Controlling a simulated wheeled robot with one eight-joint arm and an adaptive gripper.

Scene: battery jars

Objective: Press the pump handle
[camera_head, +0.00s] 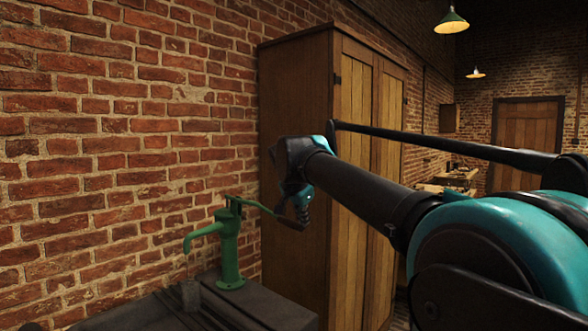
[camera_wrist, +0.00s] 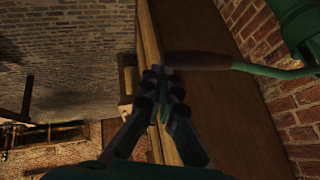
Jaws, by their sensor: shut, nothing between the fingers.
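The green hand pump (camera_head: 229,255) stands on a dark counter by the brick wall, its spout pointing left. Its green pump handle (camera_head: 255,206) reaches right from the pump top toward my gripper (camera_head: 301,212). In the wrist view, the handle's dark brown grip (camera_wrist: 198,61) and green rod (camera_wrist: 270,71) run across the upper right. My gripper (camera_wrist: 165,82) is shut and empty, with its fingertips close to the end of the grip. I cannot tell whether they touch it. Part of the pump body (camera_wrist: 305,30) shows at the top right corner.
A dim jar (camera_head: 191,294) stands under the spout on the dark counter (camera_head: 262,305). A tall wooden cabinet (camera_head: 297,110) rises close behind my gripper. The brick wall (camera_head: 120,150) bounds the left side. A wooden door (camera_head: 527,140) is far off at the right.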

